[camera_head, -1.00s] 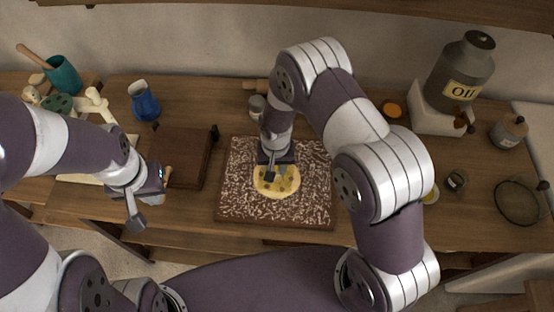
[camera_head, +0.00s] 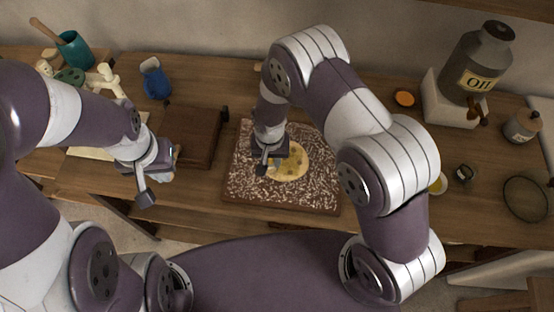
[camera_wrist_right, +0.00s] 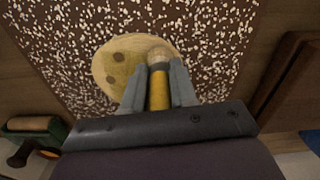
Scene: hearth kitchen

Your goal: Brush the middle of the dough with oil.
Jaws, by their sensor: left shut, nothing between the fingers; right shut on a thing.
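The dough (camera_head: 292,163) is a pale yellow round with darker spots, lying on a brown board (camera_head: 255,195) speckled with white. It also shows in the right wrist view (camera_wrist_right: 112,68). My right gripper (camera_head: 264,165) is over the dough's left edge in the head view. It is shut on a brush (camera_wrist_right: 159,92) with a yellow handle and pale bristles. In the right wrist view the bristle end overlaps the dough near its right edge; I cannot tell whether it touches. My left gripper (camera_head: 147,198) is shut and empty, left of the board near the table's front edge.
An oil jar (camera_head: 475,68) stands on a white block at the back right. A dark wooden box (camera_head: 190,135) sits left of the board. A blue jug (camera_head: 155,80) stands behind it.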

